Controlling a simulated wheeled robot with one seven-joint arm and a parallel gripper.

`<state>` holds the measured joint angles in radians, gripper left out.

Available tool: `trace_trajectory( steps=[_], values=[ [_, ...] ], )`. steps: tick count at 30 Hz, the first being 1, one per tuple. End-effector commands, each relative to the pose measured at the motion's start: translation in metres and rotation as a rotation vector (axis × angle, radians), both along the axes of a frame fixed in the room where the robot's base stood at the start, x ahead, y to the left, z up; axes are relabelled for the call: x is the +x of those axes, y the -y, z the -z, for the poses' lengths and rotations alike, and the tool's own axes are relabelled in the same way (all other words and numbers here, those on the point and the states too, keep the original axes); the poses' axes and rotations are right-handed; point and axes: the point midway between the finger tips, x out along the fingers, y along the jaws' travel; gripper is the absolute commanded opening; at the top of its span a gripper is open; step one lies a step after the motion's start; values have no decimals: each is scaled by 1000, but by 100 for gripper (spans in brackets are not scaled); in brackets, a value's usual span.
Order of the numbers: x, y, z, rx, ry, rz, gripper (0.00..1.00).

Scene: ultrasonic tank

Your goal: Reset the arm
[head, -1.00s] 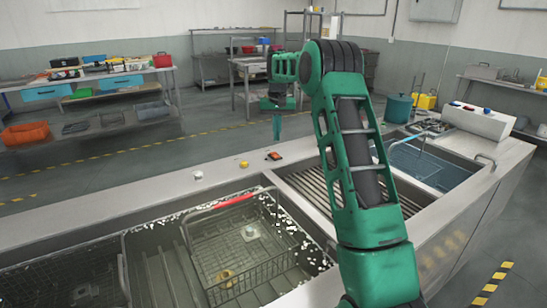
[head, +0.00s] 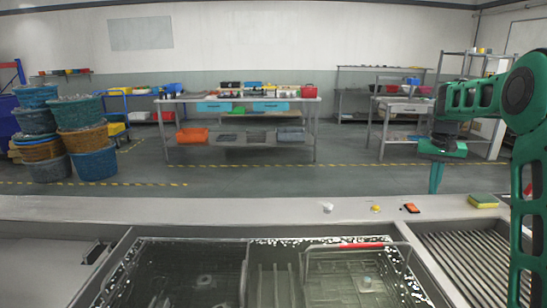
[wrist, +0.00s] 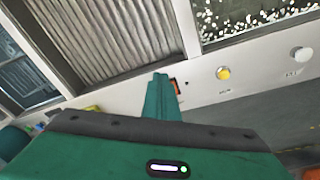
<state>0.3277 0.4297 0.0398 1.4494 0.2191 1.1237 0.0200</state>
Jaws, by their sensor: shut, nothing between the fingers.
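My green arm stands at the right edge of the head view, bent at the elbow. My gripper (head: 436,178) hangs pointing down, beyond the counter's back ledge. Its fingers are together with nothing between them. In the wrist view the closed green fingers (wrist: 163,97) show at the centre, in front of the ledge with the orange switch (wrist: 174,84) and yellow button (wrist: 223,73).
The tank (head: 275,242) holds two wire baskets, the right one (head: 362,270) with a red handle. A ribbed drain area (head: 465,262) lies right of it. A yellow sponge (head: 482,201) sits on the ledge. Stacked baskets (head: 92,153) stand far left. The floor between ledge and tables is clear.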

Motion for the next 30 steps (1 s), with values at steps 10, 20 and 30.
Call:
trace_trajectory(
  steps=[10, 20, 30],
  values=[
    [-136, -21, -29, -10, -40, 19, 0],
    [-270, -49, -21, 18, -68, 37, 0],
    [-401, -91, 21, 83, -84, 45, 0]
  ],
)
